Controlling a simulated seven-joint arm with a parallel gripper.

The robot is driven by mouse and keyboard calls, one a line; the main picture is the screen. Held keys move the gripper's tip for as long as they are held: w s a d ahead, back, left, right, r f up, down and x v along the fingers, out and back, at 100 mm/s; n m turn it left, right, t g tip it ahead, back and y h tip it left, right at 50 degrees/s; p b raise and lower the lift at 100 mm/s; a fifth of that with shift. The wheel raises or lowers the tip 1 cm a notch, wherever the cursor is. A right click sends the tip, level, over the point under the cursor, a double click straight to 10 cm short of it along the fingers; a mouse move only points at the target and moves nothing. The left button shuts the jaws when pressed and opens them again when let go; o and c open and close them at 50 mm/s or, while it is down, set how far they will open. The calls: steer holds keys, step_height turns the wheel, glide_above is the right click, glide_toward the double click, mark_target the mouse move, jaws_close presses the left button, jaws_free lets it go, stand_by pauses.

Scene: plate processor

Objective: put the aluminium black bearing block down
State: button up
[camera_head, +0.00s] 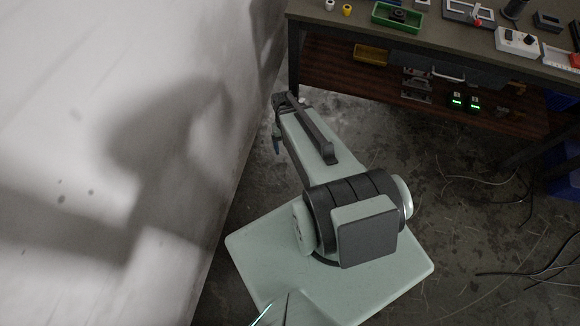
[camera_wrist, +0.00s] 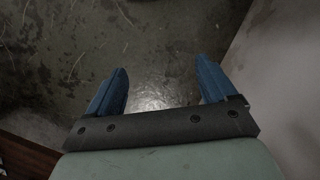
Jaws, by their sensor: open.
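My gripper shows in the wrist view (camera_wrist: 163,66) with its two blue fingers wide apart and nothing between them; only bare concrete floor lies beyond. In the head view my gripper (camera_head: 277,142) hangs low near the pale wall, left of and below the workbench, mostly hidden behind my arm. I cannot surely pick out the aluminium black bearing block. A small dark object (camera_head: 398,15) sits in a green tray (camera_head: 408,28) on the workbench, but it is too small to identify.
The workbench (camera_head: 345,27) stands at the top right, holding a white box with a dark knob (camera_head: 517,41) and other parts. A yellow bin (camera_head: 371,54) is on its lower shelf (camera_head: 335,72). Cables (camera_head: 500,202) lie on the floor at right. The pale wall (camera_head: 120,150) fills the left.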

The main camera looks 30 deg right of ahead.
steer(key=s+a+f+n+g, duration=0.1)
steer(key=s+a+f, duration=0.2)
steer(key=s, duration=0.6)
steer(key=s+a+f+n+g, duration=0.1)
steer(key=s+a+f+g, duration=0.1)
steer(key=s+a, duration=0.4)
steer(key=s+f, duration=0.1)
steer(key=s, duration=0.1)
steer(key=shift+s+a+n+h, duration=0.3)
steer(key=shift+s+n+h, duration=0.1)
